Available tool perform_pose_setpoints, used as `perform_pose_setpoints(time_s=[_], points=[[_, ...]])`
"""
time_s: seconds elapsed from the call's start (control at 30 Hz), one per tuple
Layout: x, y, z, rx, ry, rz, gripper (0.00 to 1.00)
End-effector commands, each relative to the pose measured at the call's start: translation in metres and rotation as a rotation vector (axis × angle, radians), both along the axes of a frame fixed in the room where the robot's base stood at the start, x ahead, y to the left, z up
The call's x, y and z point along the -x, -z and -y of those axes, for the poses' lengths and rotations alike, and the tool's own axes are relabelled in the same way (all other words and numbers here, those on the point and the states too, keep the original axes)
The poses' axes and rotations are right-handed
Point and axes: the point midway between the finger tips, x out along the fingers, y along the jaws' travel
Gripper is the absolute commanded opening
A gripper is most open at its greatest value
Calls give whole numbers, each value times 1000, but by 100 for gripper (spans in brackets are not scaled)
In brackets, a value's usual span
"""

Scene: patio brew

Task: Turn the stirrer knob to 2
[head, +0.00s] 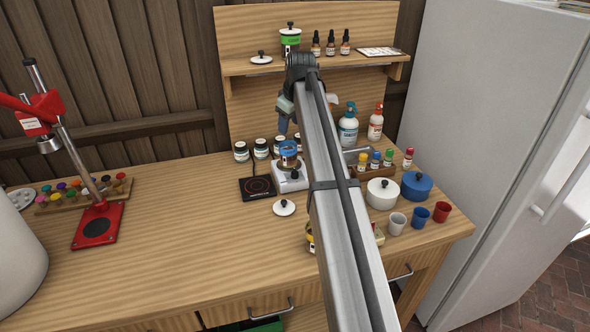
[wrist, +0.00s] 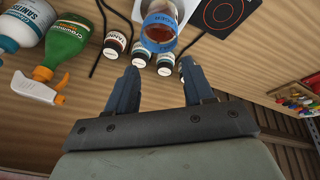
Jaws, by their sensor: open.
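The stirrer (head: 291,183) is a small white unit on the bench, with a blue-banded glass jar (head: 288,155) on top. Its knob is too small to make out, and its setting cannot be read. In the wrist view, part of the white stirrer (wrist: 183,8) shows at the top edge, behind the blue-banded jar (wrist: 160,32). My gripper (head: 283,124) is above and behind the jar in the head view, near the back board. In the wrist view my gripper (wrist: 158,72) has its two fingers wide apart with nothing between them.
A black plate with a red ring (head: 258,188) lies left of the stirrer. Small jars (head: 241,152) stand behind it. A white lid (head: 284,208) lies in front. A rack of small bottles (head: 372,170), pots and cups stand to the right.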

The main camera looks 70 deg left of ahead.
Motion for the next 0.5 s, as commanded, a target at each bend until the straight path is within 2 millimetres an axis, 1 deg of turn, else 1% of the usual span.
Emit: perform_pose_setpoints(time_s=[0.17,0.5], points=[[-3,1,7,68,-269,98,52],[-7,6,32,182,-884,238,52]])
